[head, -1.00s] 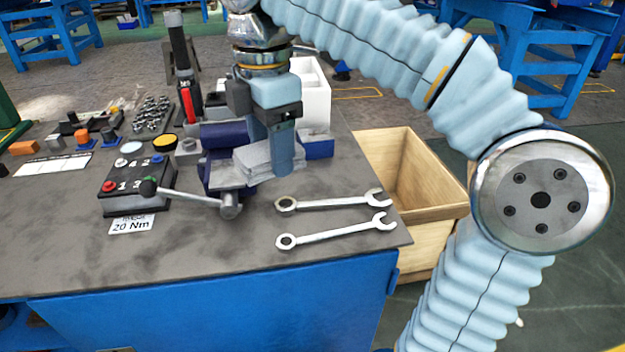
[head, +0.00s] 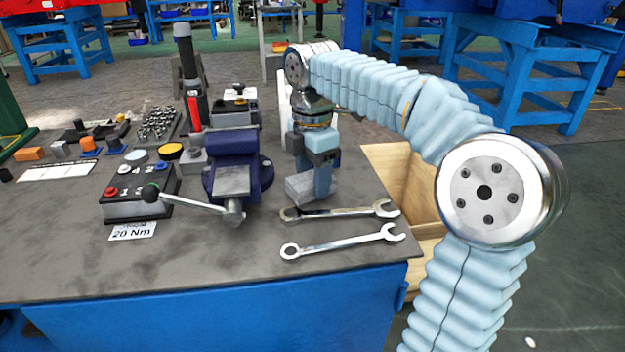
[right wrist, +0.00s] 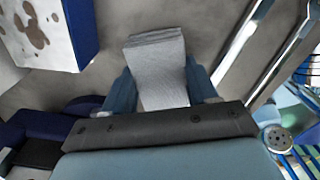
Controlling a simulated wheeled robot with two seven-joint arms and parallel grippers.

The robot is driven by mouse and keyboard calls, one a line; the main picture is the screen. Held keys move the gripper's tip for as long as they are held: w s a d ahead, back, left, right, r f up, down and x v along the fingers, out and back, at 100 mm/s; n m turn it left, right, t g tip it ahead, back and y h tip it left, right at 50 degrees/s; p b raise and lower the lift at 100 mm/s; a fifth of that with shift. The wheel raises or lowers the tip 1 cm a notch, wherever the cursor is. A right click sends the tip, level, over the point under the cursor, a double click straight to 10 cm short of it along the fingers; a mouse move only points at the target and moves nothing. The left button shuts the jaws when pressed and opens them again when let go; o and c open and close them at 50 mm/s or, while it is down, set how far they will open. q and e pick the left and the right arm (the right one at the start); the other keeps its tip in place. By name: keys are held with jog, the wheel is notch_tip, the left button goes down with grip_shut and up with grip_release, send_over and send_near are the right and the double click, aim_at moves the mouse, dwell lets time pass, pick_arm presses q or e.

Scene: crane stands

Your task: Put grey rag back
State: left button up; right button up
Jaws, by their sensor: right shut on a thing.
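My right gripper (head: 311,188) is shut on the grey rag (head: 302,190), a folded light-grey cloth. It is just right of the blue vise (head: 240,160) and just behind the two wrenches. In the right wrist view the rag (right wrist: 158,65) sticks out between the two blue fingers of the gripper (right wrist: 164,88). I cannot tell whether the rag touches the table top. My left gripper is not in view.
Two wrenches (head: 340,242) lie on the grey bench (head: 190,262) in front of the rag. A wooden crate (head: 425,205) stands right of the bench. A button box (head: 140,195) sits left of the vise.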

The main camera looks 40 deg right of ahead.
aim_at(313, 177)
jog(key=shift+f, duration=0.2)
jog(key=o, duration=1)
notch_tip(313, 177, up, 12)
jog(key=p, duration=0.3)
jog(key=shift+r+p, duration=0.15)
jog(key=shift+p, duration=0.25)
